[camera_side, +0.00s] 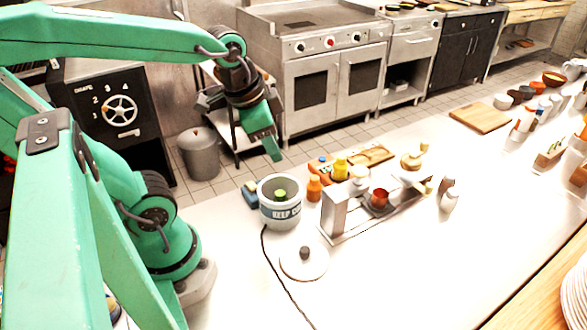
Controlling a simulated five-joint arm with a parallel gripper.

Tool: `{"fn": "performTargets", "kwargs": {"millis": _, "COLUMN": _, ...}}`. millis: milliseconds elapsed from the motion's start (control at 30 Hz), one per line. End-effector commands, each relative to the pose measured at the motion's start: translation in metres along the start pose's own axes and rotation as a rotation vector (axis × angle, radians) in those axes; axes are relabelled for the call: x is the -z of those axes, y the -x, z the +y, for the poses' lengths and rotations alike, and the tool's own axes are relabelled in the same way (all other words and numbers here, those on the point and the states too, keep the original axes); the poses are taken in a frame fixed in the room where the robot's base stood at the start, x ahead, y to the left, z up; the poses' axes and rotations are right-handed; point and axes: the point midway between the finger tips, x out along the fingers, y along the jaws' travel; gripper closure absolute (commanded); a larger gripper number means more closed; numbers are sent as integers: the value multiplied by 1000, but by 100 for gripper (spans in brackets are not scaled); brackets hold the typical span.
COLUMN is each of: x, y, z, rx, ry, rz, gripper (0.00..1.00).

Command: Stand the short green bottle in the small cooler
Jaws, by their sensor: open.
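The small cooler (281,211) is a round grey-white tub with a dark label band reading "KEEP CO…". It stands open on the white counter. A green round top, seemingly the short green bottle (281,195), shows inside the cooler's mouth. The rest of it is hidden by the cooler wall, so I cannot tell its exact tilt. The cooler's white lid (304,264) with a dark knob lies on the counter in front. My gripper (271,148) is open and empty, pointing down, in the air above the cooler and apart from it.
An orange bottle (314,189) and a yellow bottle (341,167) stand right of the cooler. A metal rack (335,213) holding a copper pot (379,199) is farther right. A dark blue item (251,193) sits close left. A cable runs along the counter.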

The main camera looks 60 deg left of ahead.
Motion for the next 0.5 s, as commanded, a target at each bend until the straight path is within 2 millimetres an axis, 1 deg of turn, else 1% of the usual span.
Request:
{"fn": "performTargets", "kwargs": {"millis": 33, "x": -1, "y": 7, "z": 3, "rx": 8, "ry": 59, "rz": 32, "gripper": 56}}
{"fn": "performTargets", "kwargs": {"millis": 100, "x": -2, "y": 14, "z": 6, "rx": 12, "ry": 143, "rz": 65, "gripper": 56}}
{"fn": "performTargets", "kwargs": {"millis": 233, "x": -4, "y": 23, "z": 10, "rx": 13, "ry": 263, "rz": 113, "gripper": 56}}
{"fn": "performTargets", "kwargs": {"millis": 367, "x": -5, "y": 27, "z": 12, "rx": 11, "ry": 329, "rz": 137, "gripper": 56}}
{"fn": "performTargets", "kwargs": {"millis": 500, "x": -6, "y": 28, "z": 13, "rx": 9, "ry": 349, "rz": 143, "gripper": 56}}
